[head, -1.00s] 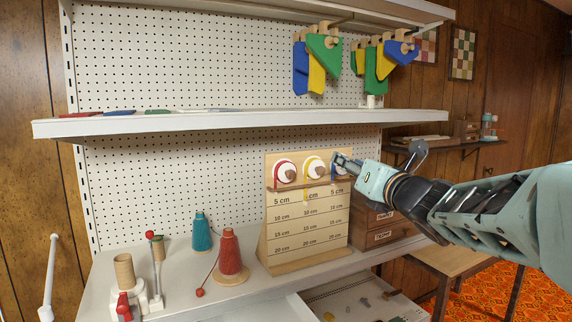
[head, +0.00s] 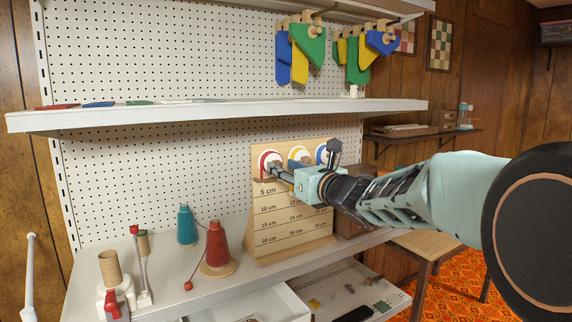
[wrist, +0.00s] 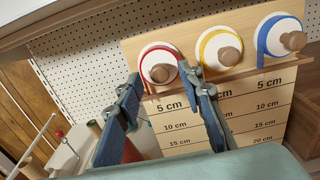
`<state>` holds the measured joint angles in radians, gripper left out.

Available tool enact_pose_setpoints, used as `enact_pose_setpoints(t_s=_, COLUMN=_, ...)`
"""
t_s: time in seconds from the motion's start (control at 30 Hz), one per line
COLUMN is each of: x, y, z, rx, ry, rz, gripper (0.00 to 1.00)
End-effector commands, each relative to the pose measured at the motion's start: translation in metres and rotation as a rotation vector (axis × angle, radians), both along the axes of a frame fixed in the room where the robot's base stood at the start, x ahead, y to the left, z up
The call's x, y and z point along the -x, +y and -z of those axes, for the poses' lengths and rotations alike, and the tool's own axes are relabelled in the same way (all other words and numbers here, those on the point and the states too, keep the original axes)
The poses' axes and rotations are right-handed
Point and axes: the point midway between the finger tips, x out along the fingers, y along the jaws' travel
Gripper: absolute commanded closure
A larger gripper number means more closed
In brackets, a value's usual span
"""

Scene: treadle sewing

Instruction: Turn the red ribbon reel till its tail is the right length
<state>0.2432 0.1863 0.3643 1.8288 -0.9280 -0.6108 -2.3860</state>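The red ribbon reel (head: 264,158) is a white disc with a red rim on the left of a wooden board. In the wrist view the red reel (wrist: 150,55) shows its round wooden knob (wrist: 161,73). A short bit of red tail hangs at its lower left, above the 5 cm mark; its end is hard to make out. My gripper (head: 277,170) is at the red reel in the head view. In the wrist view my gripper (wrist: 160,76) is open, one finger on each side of the knob, with visible gaps. I cannot tell how deep the fingertips reach.
The yellow reel (wrist: 209,42) and blue reel (wrist: 270,30) sit close to the right on the board (head: 258,215), marked 5 to 20 cm. Thread cones, including a red one (head: 216,245), stand to the left. A shelf (head: 220,112) runs above.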

Motion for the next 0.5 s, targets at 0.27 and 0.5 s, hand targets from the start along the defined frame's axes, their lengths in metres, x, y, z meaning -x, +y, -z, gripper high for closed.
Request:
enact_pose_setpoints(t_s=0.27, x=-0.017, y=0.012, z=0.000, rx=0.000, ry=-0.001, rz=0.000, gripper=0.65)
enact_pose_setpoints(t_s=0.5, x=-0.018, y=0.012, z=0.000, rx=0.000, ry=-0.001, rz=0.000, gripper=0.65)
